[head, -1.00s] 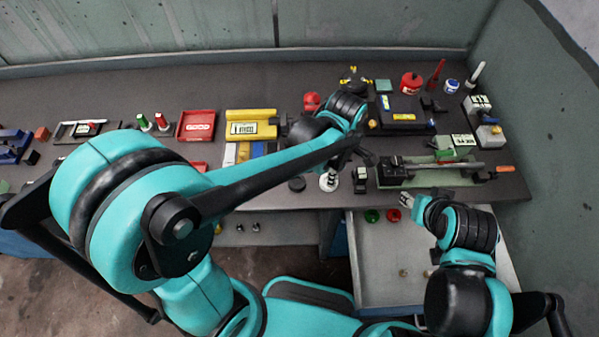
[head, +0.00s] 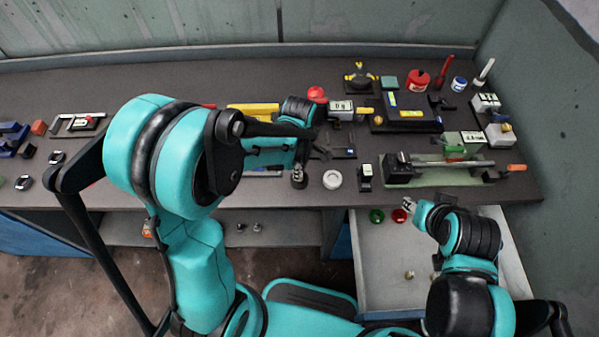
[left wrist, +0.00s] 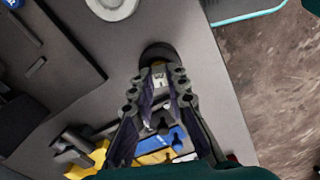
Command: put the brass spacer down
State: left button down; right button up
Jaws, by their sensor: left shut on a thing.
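My left gripper (head: 299,180) points down over a dark round disc on the bench, just left of a white ring (head: 332,180). In the left wrist view its fingertips (left wrist: 160,76) are close together, with a small brass-coloured piece, seemingly the brass spacer (left wrist: 158,65), between them. The dark disc (left wrist: 154,49) shows just beyond the tips. I cannot tell whether the spacer touches it. The spacer is mostly hidden by the fingers. My right gripper (head: 409,204) is above the open drawer's back edge; its jaws are too small to read.
The open drawer (head: 375,250) holds a green (head: 376,216) and a red round piece (head: 399,216) and small brass-coloured parts. The bench's front edge is close to the disc.

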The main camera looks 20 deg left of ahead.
pick_arm(q)
jog(key=shift+f, duration=0.1)
jog(key=shift+f, duration=0.1)
jog(key=c, duration=1.5)
grip_release()
notch_tip(320, 180, up, 11)
jog(key=p, duration=0.4)
jog(key=s+a+r+m+t, duration=0.2)
jog(key=s+m, duration=0.3)
jog(key=m, duration=0.3)
jog(key=s+a+r+m+t, duration=0.2)
jog(key=s+r+m+t, duration=0.3)
jog(key=m, duration=0.4)
jog(key=shift+s+a, duration=0.15)
jog(key=shift+a, duration=0.2)
